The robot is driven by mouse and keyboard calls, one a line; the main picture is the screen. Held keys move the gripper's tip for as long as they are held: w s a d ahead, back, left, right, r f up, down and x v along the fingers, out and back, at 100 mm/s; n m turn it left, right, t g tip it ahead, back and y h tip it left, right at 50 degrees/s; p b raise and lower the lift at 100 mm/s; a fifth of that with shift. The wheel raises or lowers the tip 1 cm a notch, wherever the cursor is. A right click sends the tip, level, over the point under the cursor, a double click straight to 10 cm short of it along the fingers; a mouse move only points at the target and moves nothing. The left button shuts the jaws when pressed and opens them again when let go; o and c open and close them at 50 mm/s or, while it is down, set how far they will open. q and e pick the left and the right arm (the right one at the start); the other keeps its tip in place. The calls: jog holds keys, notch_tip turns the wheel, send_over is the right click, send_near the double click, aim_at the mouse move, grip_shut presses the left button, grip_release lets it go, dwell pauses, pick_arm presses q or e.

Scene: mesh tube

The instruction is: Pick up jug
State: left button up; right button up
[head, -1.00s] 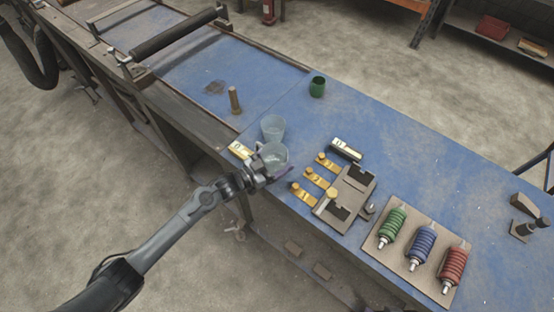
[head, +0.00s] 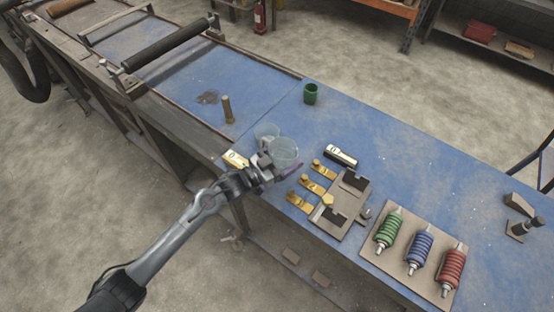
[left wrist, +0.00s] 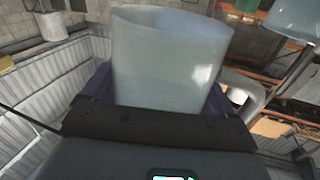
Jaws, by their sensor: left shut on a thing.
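A clear, pale jug (head: 285,151) is at my left gripper (head: 280,167), near the front edge of the blue table. The gripper is shut on it. In the left wrist view the jug (left wrist: 170,60) stands between the dark fingers, its round rim at the top; no handle can be made out. A second clear container (head: 266,132) is just behind and left of it in the head view, partly covered by the held jug. It also shows in the left wrist view (left wrist: 292,18), cut off at the top right. My right gripper is not in view.
A green cup (head: 310,93) stands farther back.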

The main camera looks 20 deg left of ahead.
pick_arm(q)
jog(key=w+d+r, duration=0.2)
jog(key=d+r, duration=0.2)
jog(key=d, duration=0.3)
jog(key=shift+w+r+b, duration=0.3)
jog(key=shift+w+b, duration=0.05)
jog(key=shift+b, duration=0.05)
dwell(0.4)
dwell(0.3)
